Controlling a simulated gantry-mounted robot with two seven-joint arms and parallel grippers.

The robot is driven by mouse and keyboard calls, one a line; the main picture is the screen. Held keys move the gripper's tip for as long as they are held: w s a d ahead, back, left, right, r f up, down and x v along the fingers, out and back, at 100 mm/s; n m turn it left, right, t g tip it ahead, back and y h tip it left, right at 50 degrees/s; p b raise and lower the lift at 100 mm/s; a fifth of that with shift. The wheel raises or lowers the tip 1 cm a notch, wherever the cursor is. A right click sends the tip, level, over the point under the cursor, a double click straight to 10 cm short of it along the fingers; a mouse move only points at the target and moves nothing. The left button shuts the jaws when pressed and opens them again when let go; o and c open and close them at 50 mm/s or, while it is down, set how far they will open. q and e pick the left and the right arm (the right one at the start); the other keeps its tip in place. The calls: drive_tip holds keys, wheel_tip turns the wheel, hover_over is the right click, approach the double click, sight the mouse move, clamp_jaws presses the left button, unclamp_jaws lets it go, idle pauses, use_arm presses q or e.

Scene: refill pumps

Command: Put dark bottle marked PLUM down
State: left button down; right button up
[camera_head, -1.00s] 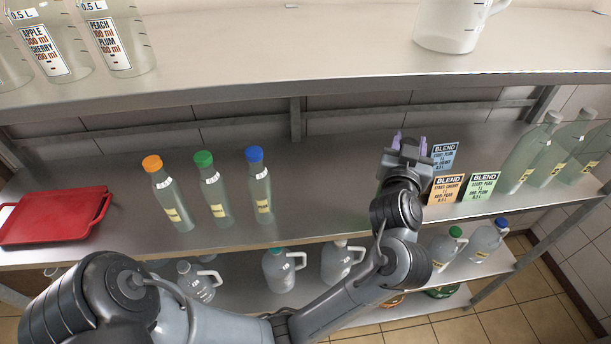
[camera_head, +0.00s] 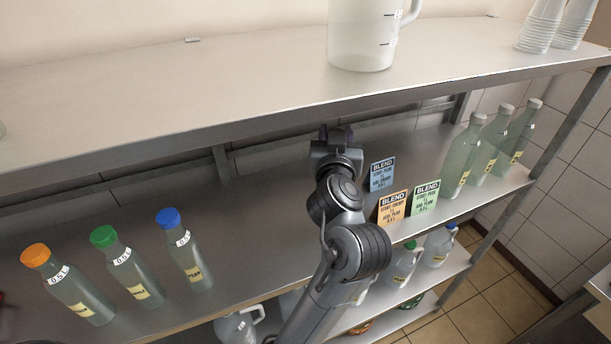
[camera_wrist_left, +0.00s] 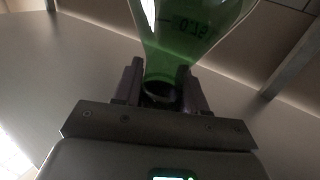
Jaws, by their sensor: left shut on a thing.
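My left gripper (camera_head: 338,140) is over the middle shelf, just under the front edge of the upper shelf and left of the blend cards. In the left wrist view my gripper (camera_wrist_left: 160,88) is shut on the neck of a dark green see-through bottle (camera_wrist_left: 190,45), which widens away from the fingers. A volume mark shows mirrored on it, seemingly 0.75. No PLUM label can be read. My right gripper is not in view.
Bottles with orange (camera_head: 70,285), green (camera_head: 128,268) and blue (camera_head: 185,250) caps stand left on the middle shelf (camera_head: 250,220). Blue (camera_head: 382,174), orange (camera_head: 392,209) and green (camera_head: 425,198) blend cards stand right of my arm, before three grey-capped bottles (camera_head: 462,155). A jug (camera_head: 362,35) stands above.

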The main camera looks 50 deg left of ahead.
use_arm(q)
wheel_tip(320, 180, down, 6)
idle(0.5)
drive_tip(key=shift+f, duration=0.3)
drive_tip(key=c, duration=0.6)
unclamp_jaws()
